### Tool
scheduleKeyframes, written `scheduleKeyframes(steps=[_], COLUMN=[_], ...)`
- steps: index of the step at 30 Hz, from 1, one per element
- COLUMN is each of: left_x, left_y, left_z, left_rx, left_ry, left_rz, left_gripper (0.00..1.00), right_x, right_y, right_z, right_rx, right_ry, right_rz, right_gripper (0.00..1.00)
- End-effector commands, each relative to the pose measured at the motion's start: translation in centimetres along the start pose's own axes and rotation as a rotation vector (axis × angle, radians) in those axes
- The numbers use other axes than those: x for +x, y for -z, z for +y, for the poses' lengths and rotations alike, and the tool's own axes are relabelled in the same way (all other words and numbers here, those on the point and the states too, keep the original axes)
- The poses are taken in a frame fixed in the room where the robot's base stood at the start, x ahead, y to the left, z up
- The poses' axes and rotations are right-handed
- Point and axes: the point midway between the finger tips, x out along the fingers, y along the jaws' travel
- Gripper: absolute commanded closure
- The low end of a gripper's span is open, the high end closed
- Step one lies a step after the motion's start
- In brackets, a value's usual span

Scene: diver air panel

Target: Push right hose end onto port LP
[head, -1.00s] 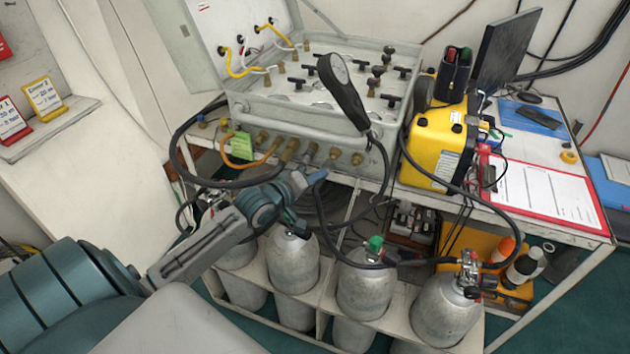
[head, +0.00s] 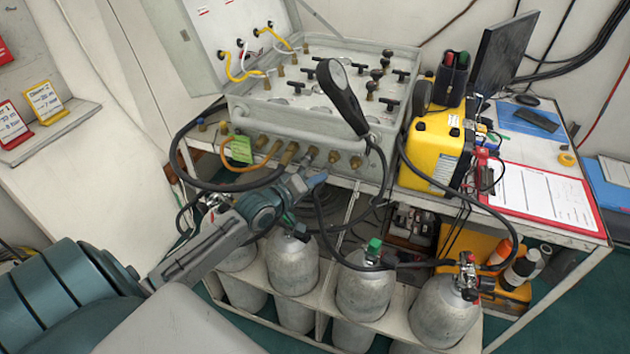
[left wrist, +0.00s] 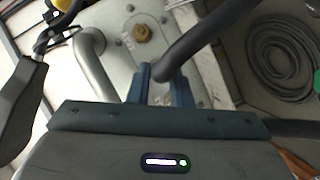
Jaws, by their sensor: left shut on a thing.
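My left gripper (head: 318,180) is just below the front face of the grey air panel (head: 240,112). Its blue fingers (left wrist: 160,88) are shut on a black hose (left wrist: 195,40), whose tip is mostly hidden between them. In the head view that hose (head: 322,215) hangs from the gripper towards the cylinder with the green valve. Brass ports (head: 335,157) line the panel's front. One bare brass port (left wrist: 142,33) shows ahead of the fingers in the left wrist view, apart from the hose. No LP label is legible. My right gripper is not in view.
A black gauge handset (head: 342,95) leans over the panel, its hose hanging at the panel's right. A yellow case (head: 437,145) and a red clipboard (head: 540,195) are on the table. Grey cylinders (head: 292,265) stand in the rack below. A grey pipe (left wrist: 95,65) runs beside the port.

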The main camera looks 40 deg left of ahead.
Motion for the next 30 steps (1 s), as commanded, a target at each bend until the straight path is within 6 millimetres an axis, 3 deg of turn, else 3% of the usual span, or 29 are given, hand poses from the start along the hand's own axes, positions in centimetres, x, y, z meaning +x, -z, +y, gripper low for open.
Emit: scheduleKeyframes(steps=[30], left_x=[0.52], left_y=[0.22], left_z=[-0.01], left_rx=[0.001], left_ry=[-0.002], left_rz=[0.002], left_gripper=[1.0], right_x=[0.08], right_y=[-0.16], right_z=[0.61], right_rx=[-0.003], right_ry=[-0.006], right_rz=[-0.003], right_gripper=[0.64])
